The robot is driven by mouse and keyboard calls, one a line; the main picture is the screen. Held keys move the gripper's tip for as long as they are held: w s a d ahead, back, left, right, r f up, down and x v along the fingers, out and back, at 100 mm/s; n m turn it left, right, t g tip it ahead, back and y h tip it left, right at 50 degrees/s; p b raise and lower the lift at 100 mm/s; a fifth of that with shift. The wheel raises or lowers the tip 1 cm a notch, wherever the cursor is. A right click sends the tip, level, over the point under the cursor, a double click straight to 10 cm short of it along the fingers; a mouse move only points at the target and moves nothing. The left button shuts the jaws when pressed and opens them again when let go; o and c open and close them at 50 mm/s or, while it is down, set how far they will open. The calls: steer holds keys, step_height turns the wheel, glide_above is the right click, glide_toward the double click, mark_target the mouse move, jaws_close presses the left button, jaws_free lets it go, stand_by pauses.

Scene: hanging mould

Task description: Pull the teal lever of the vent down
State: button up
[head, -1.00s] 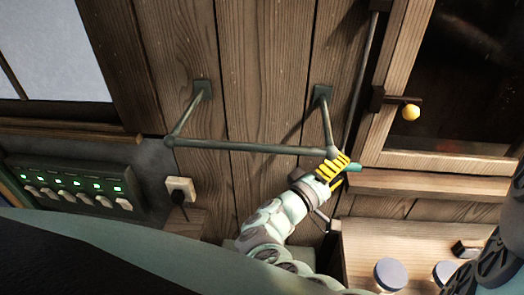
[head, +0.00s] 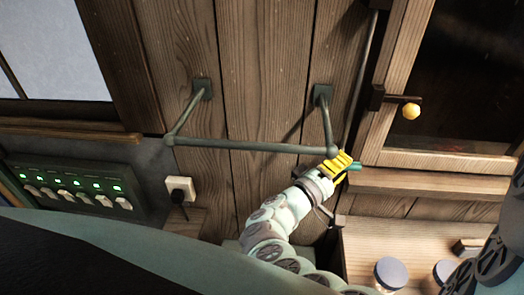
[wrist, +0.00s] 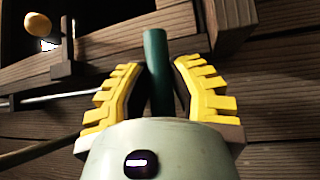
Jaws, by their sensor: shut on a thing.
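The teal lever (wrist: 157,72) runs between the two yellow fingers of my gripper (wrist: 158,85) in the wrist view. In the head view only its short teal end (head: 355,167) shows, sticking out to the right of the yellow fingers. My gripper (head: 338,165) is shut on the lever, beside the right end of the grey-green wall rail. The rest of the lever is hidden by the fingers and my wrist. The vent itself cannot be made out clearly.
A grey-green rail (head: 240,147) stands off the plank wall on two brackets. A window frame with a yellow knob (head: 411,112) is at the right. A switch panel (head: 75,187) is at the left. Jars (head: 390,273) stand on a wooden shelf below right.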

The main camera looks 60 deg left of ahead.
steer(key=shift+f, duration=0.1)
jaws_close()
step_height(320, 180, down, 5)
steer(key=b, duration=0.4)
steer(key=shift+r, duration=0.2)
steer(key=o, duration=0.9)
jaws_free()
steer(key=shift+w, duration=0.1)
steer(key=shift+c, duration=0.2)
steer(key=shift+r, duration=0.1)
steer(key=s, duration=0.4)
steer(key=s+f, duration=0.1)
steer(key=s, duration=0.7)
steer(key=shift+d+f, duration=0.3)
steer(key=shift+d, duration=0.1)
